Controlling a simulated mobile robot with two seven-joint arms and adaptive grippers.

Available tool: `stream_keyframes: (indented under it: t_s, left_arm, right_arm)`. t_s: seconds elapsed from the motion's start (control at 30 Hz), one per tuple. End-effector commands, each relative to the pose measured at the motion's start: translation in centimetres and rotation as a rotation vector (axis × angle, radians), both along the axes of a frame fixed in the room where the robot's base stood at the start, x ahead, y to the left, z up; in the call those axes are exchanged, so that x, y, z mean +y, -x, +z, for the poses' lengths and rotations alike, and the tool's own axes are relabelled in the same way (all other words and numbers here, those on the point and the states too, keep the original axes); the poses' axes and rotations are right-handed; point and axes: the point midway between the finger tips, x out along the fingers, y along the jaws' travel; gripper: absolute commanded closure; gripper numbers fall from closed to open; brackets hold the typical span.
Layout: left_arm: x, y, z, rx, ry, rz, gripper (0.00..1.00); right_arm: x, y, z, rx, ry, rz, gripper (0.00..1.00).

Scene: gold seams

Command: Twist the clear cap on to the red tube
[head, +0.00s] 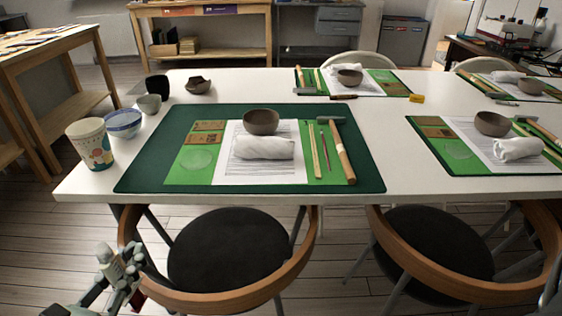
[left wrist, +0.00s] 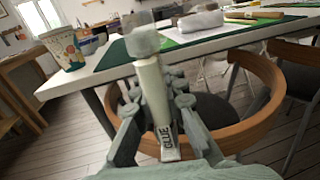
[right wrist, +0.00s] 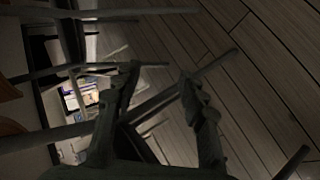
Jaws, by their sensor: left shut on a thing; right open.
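My left gripper (head: 121,268) is low at the front left, below the table top. In the left wrist view it is shut on a tube (left wrist: 152,95). The tube stands out upward between the fingers. Its visible side is pale cream with the word GLUE near the flat lower end; a small red patch shows by the gripper in the head view. A cloudy, see-through cap (left wrist: 142,42) sits at the tube's top end; I cannot tell how tightly. My right gripper (right wrist: 158,76) is open and empty above the dark floor.
The white table (head: 225,88) holds a green mat (head: 150,165) with a bowl (head: 261,121), a rolled towel (head: 264,147) and a hammer (head: 341,150). A patterned cup (head: 90,145) stands at its left edge. Chairs (head: 235,245) stand in front.

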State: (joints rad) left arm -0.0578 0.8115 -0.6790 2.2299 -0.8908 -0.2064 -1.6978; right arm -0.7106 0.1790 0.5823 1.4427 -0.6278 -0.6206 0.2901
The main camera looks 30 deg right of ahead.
Motion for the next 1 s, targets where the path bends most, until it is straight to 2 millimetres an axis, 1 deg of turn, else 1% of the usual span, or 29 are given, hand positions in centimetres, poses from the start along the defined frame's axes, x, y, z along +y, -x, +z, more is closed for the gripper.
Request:
stream_keyframes:
  t_s: [0.03, 0.07, 0.1, 0.17, 0.2, 0.23, 0.27, 0.3, 0.37, 0.4, 0.5, 0.6, 0.7, 0.8, 1.0]
  left_arm:
    - [0.0, 0.0, 0.0, 0.0, 0.0, 0.0, 1.0]
    - [0.0, 0.0, 0.0, 0.0, 0.0, 0.0, 1.0]
    - [0.0, 0.0, 0.0, 0.0, 0.0, 0.0, 1.0]
    - [0.0, 0.0, 0.0, 0.0, 0.0, 0.0, 1.0]
    - [0.0, 0.0, 0.0, 0.0, 0.0, 0.0, 1.0]
    - [0.0, 0.0, 0.0, 0.0, 0.0, 0.0, 1.0]
    - [0.0, 0.0, 0.0, 0.0, 0.0, 0.0, 1.0]
    - [0.0, 0.0, 0.0, 0.0, 0.0, 0.0, 1.0]
    - [0.0, 0.0, 0.0, 0.0, 0.0, 0.0, 1.0]
    - [0.0, 0.0, 0.0, 0.0, 0.0, 0.0, 1.0]
    - [0.0, 0.0, 0.0, 0.0, 0.0, 0.0, 1.0]
    - [0.0, 0.0, 0.0, 0.0, 0.0, 0.0, 1.0]
    - [0.0, 0.0, 0.0, 0.0, 0.0, 0.0, 1.0]
    - [0.0, 0.0, 0.0, 0.0, 0.0, 0.0, 1.0]
    - [0.0, 0.0, 0.0, 0.0, 0.0, 0.0, 1.0]
  right_arm:
    - [3.7, -2.5, -1.6, -0.049, -0.068, -0.001, 0.58]
    - [5.8, -3.9, -2.5, -0.075, -0.108, -0.002, 0.58]
    - [8.7, -5.9, -3.4, -0.108, -0.164, -0.005, 0.58]
    - [13.0, -8.9, -4.3, -0.149, -0.247, -0.003, 0.58]
    - [16.0, -11.0, -4.7, -0.17, -0.304, 0.003, 0.58]
    - [18.2, -12.5, -4.9, -0.184, -0.346, 0.009, 0.58]
    - [20.3, -14.0, -4.8, -0.192, -0.386, 0.018, 0.58]
    - [23.0, -16.0, -4.6, -0.199, -0.438, 0.036, 0.58]
    - [26.8, -18.7, -3.9, -0.197, -0.511, 0.07, 0.58]
    - [29.0, -20.4, -3.2, -0.189, -0.553, 0.103, 0.58]
    - [33.8, -23.3, -1.5, -0.153, -0.642, 0.185, 0.58]
    - [37.2, -24.9, 0.1, -0.113, -0.701, 0.259, 0.58]
    - [39.0, -25.6, 1.0, -0.087, -0.733, 0.306, 0.58]
    - [39.8, -25.7, 1.4, -0.075, -0.746, 0.324, 0.58]
    - [39.8, -25.7, 1.3, -0.075, -0.746, 0.325, 0.58]
